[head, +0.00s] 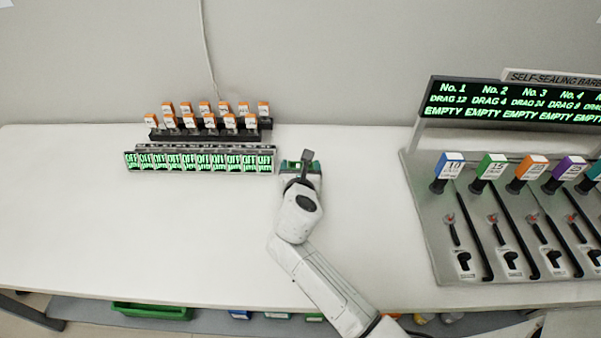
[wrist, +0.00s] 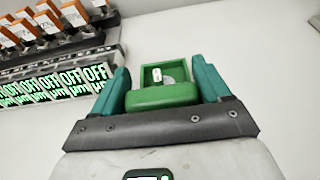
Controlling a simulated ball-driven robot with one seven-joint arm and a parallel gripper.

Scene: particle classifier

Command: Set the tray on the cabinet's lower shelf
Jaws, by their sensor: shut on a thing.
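A small green open-topped tray (wrist: 160,98) is between the two teal fingers of my gripper (wrist: 161,70) in the wrist view. My gripper is shut on it. A small white piece and a grey round patch show inside the tray. In the head view my gripper (head: 301,165) is over the white table, just right of the row of displays. The tray is mostly hidden there by my own arm. I cannot tell whether the tray touches the table. No cabinet is clearly seen; a grey lower shelf (head: 215,318) runs beneath the table's front edge.
A row of displays reading OFF (head: 200,160) stands close to my gripper's left, with orange-topped units (head: 210,115) behind it. A sealing station (head: 470,230) with levers fills the right side. A green bin (head: 152,311) is on the lower shelf. The table's left front (head: 130,240) is clear.

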